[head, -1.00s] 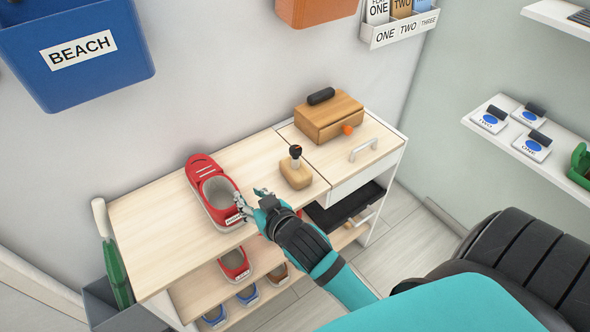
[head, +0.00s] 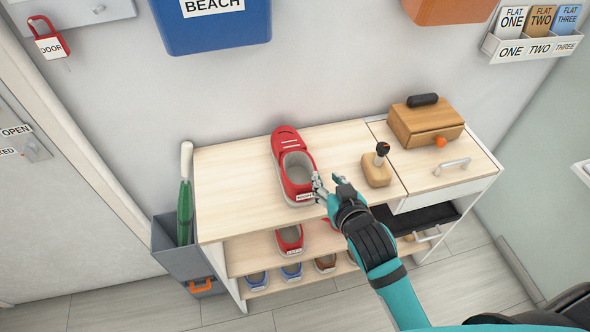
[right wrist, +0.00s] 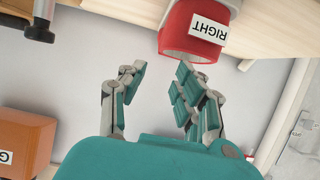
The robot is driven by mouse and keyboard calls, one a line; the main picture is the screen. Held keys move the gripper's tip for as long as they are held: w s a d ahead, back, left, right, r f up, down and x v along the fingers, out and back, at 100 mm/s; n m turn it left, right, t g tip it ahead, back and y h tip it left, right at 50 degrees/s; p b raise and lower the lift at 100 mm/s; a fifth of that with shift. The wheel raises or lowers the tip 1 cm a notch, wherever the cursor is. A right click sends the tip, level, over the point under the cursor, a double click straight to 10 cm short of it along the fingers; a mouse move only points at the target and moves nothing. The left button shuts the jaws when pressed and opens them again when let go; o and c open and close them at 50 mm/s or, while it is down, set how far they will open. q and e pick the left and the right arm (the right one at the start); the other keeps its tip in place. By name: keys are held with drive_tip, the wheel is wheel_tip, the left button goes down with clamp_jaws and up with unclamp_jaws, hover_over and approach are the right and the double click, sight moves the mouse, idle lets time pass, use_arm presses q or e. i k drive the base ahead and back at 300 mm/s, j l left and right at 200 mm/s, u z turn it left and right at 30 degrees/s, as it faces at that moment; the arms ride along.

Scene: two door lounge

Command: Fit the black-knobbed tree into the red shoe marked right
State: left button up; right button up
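The red shoe marked right (head: 281,142) stands on the table top, its open end towards me. In the right wrist view its RIGHT label (right wrist: 209,27) shows on the red end (right wrist: 182,38). The black-knobbed tree (head: 377,172) stands upright to the shoe's right, a wooden block with a short post and dark knob. The knob also shows in the right wrist view (right wrist: 38,33). My right gripper (head: 328,182) is beside the shoe's labelled end, between shoe and tree. Its fingers (right wrist: 158,88) are apart with nothing between them. My left gripper is out of view.
A wooden box (head: 425,124) with a black handle stands behind the tree on the right. Red (head: 289,238), blue (head: 291,271) and brown (head: 325,263) shoes sit on shelves below. A grey bin (head: 172,240) stands left. The table top left of the shoe is clear.

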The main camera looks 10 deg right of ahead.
sight(294, 165)
drive_tip(key=i+j+z, duration=0.1)
drive_tip(key=j+z, duration=0.15)
drive_tip(key=j, duration=0.15)
drive_tip(key=i+j+z, duration=0.2)
drive_tip(key=j, duration=0.15)
drive_tip(key=j+z, duration=0.25)
drive_tip(key=j, duration=0.15)
